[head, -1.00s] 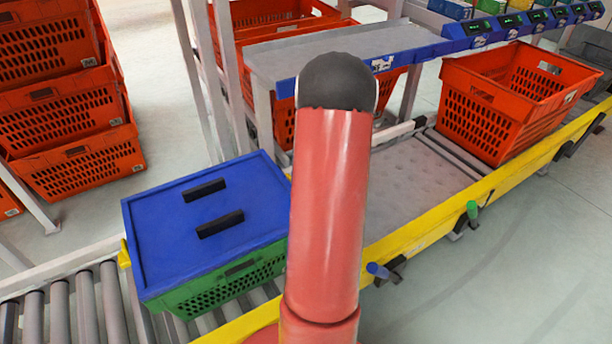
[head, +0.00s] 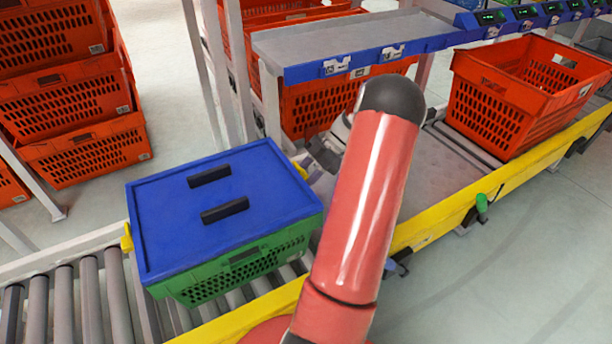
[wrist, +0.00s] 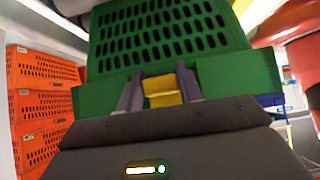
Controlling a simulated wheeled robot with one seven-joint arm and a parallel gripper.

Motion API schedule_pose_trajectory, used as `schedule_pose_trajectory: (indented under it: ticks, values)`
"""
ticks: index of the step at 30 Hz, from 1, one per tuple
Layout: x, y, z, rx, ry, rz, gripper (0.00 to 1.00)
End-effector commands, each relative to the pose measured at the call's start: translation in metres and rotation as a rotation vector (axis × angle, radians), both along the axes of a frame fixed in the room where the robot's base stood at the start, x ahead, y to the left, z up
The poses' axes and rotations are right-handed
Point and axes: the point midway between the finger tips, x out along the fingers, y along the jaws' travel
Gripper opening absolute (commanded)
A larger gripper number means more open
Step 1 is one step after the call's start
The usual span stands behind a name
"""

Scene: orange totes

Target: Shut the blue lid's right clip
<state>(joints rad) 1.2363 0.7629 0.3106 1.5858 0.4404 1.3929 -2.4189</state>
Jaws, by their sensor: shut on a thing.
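The blue lid (head: 170,215) with two black handles lies on the green tote (head: 215,278). The lid's right clip (head: 301,170) is yellow and shows at the lid's right edge, partly behind my arm. In the wrist view the yellow clip (wrist: 162,91) sits between the two grey fingers of my gripper (wrist: 160,92), against the green tote wall (wrist: 165,30). My gripper (head: 322,156) is at the tote's right side, shut on the clip. I cannot tell whether the clip is latched. The left clip (head: 127,238) is yellow and shows at the lid's left edge.
The tote stands on a roller conveyor (head: 65,305) with a yellow rail (head: 435,222). An orange tote (head: 515,110) stands further along at the right. A grey shelf with a blue edge (head: 400,55) is behind. Orange totes (head: 80,150) are stacked at the left.

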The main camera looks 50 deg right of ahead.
Motion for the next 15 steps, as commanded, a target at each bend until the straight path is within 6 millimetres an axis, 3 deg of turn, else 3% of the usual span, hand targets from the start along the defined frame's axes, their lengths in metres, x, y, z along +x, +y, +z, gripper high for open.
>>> schedule_pose_trajectory:
  ticks: [11,12,15]
  values:
    - [-0.0001,0.0006,-0.0009,0.006,0.000,-0.001,0.13]
    - [-0.0001,0.0006,-0.0009,0.006,0.000,-0.001,0.37]
    - [-0.0001,0.0006,-0.0009,0.006,0.000,-0.001,0.51]
